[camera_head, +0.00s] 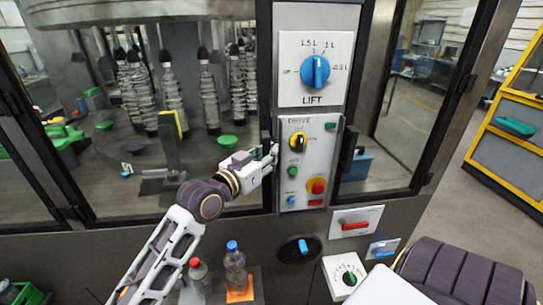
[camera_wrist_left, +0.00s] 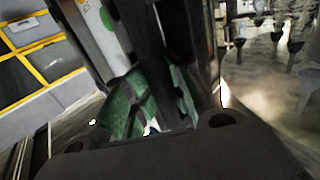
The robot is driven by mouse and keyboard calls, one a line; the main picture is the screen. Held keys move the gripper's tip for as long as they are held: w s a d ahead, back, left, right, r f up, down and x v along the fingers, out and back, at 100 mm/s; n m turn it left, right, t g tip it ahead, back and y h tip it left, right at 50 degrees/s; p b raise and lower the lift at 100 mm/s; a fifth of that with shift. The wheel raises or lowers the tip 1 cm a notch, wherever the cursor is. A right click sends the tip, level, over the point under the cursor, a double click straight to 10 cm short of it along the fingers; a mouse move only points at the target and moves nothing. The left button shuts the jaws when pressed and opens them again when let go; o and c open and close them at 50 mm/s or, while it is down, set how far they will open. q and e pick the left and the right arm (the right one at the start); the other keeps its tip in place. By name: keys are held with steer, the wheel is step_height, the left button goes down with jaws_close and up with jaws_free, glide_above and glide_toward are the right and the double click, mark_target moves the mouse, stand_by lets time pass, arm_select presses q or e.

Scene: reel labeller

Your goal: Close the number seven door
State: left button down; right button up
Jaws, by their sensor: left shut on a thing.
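A large glass door with a dark frame (camera_head: 262,70) covers the left part of the machine, and its black handle (camera_head: 265,130) is at its right edge. My left gripper (camera_head: 270,154) is at this handle, beside the control column. In the left wrist view the green-padded fingers (camera_wrist_left: 150,103) are shut around a dark upright bar (camera_wrist_left: 172,35), which looks like the handle. A second glass door (camera_head: 388,90) stands right of the column, with its own black handle (camera_head: 349,148). I see no readable number seven on either door. My right gripper is not in view.
The control column has a blue LIFT knob (camera_head: 315,71) and a DRIVE panel (camera_head: 308,165) with a yellow knob and a red button. Below are a red-handled switch (camera_head: 355,222), a blue knob (camera_head: 303,247) and a dial (camera_head: 347,278). Two bottles (camera_head: 235,268) stand near my left arm.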

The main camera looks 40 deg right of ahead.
arm_select(q)
steer(key=c, duration=1.7)
jaws_free()
steer(key=shift+w+a, duration=0.25)
steer(key=shift+w, duration=0.25)
steer(key=o, duration=0.4)
steer(key=shift+w, duration=0.2)
steer(key=shift+f, duration=0.1)
steer(key=shift+s+a, duration=0.25)
steer(key=shift+s+a, duration=0.15)
steer(key=shift+a, duration=0.25)
steer(key=shift+v, duration=3.35)
steer(key=shift+a, duration=0.15)
